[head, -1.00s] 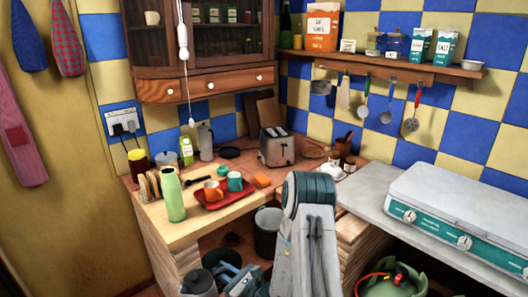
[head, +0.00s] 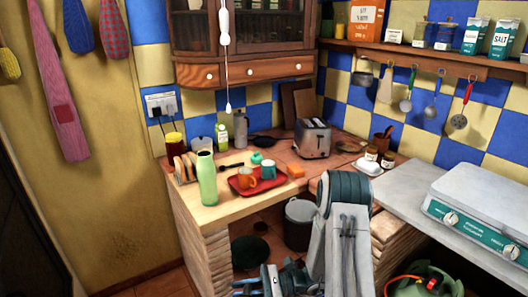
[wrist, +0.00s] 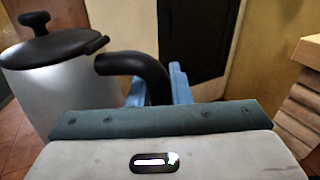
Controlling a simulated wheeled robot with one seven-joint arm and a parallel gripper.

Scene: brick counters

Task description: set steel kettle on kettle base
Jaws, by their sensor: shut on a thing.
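The steel kettle (wrist: 55,95) fills the left of the wrist view, with a black lid and knob and a curved black handle (wrist: 140,68). My gripper (wrist: 157,88) has its blue fingers shut on that handle, and the kettle looks roughly upright. In the head view my gripper (head: 275,281) is low at the bottom edge, below the wooden counter top; the kettle is not visible there. A dark flat disc (head: 260,140) lies at the back of the counter by the wall. I cannot tell whether it is the kettle base.
The wooden counter (head: 207,215) holds a green bottle (head: 207,180), a red tray (head: 240,188) with cups, a toaster (head: 313,139) and a metal pot (head: 240,130). A stove (head: 490,220) is at right. A bin (head: 298,225) stands under the counter.

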